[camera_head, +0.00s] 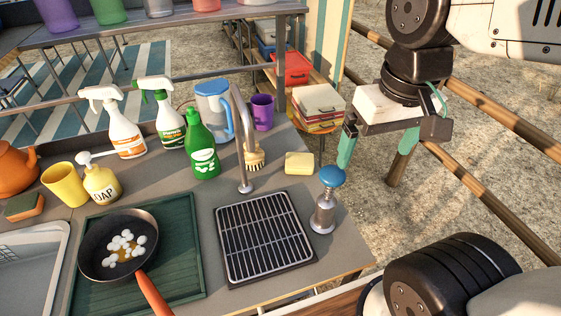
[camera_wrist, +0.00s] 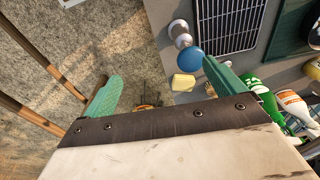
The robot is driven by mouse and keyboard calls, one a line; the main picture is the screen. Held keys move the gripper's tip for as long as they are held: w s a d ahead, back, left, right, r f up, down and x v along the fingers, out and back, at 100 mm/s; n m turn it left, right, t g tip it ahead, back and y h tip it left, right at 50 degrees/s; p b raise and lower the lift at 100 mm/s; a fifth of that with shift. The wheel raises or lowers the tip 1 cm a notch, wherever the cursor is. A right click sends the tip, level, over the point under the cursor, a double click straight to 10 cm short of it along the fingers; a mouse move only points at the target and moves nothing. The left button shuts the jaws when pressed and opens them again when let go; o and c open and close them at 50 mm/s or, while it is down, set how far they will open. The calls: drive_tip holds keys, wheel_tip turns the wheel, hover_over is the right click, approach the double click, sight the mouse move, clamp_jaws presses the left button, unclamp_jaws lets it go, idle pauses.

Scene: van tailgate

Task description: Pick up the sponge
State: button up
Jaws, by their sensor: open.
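An orange-brown sponge with a green side (camera_head: 25,206) lies at the far left of the grey counter, beside a yellow cup. It does not show in the wrist view. A plain pale yellow block (camera_head: 299,163) lies near the counter's right edge; I cannot tell whether it is soap or another sponge. It also shows in the wrist view (camera_wrist: 183,82), close to my right-hand finger. My gripper (camera_head: 376,148) is open and empty, off the counter's right edge and above the ground. Its green fingers are apart in the wrist view (camera_wrist: 160,76).
A blue-topped metal canister (camera_head: 325,203) stands at the counter's right edge. A tap (camera_head: 243,150), brush (camera_head: 255,158), green bottle (camera_head: 201,146), spray bottles, soap dispenser (camera_head: 102,180) and yellow cup (camera_head: 64,185) crowd the counter. A pan (camera_head: 92,249) sits in front. A shelf (camera_head: 180,34) overhangs behind.

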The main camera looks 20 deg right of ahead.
drive_tip(key=w+a+f+m, duration=0.2)
drive_tip(key=w+f, duration=0.2)
drive_tip(key=w, duration=0.7)
drive_tip(key=m+g, duration=0.1)
drive_tip(key=m, duration=0.1)
approach(300, 159)
drive_tip(key=shift+s+a+f, duration=0.2)
drive_tip(key=shift+s+f, duration=0.3)
drive_tip(key=shift+w+f, duration=0.15)
drive_tip(key=shift+f, duration=0.15)
drive_tip(key=f, duration=0.5)
drive_tip(key=w+f, duration=0.1)
drive_tip(key=f, duration=0.1)
drive_tip(key=shift+d+f, duration=0.2)
drive_tip(key=shift+f, duration=0.15)
drive_tip(key=c, duration=1.1)
drive_tip(key=shift+c, duration=0.2)
drive_tip(key=shift+r, duration=0.1)
wheel_tip(300, 159, up, 10)
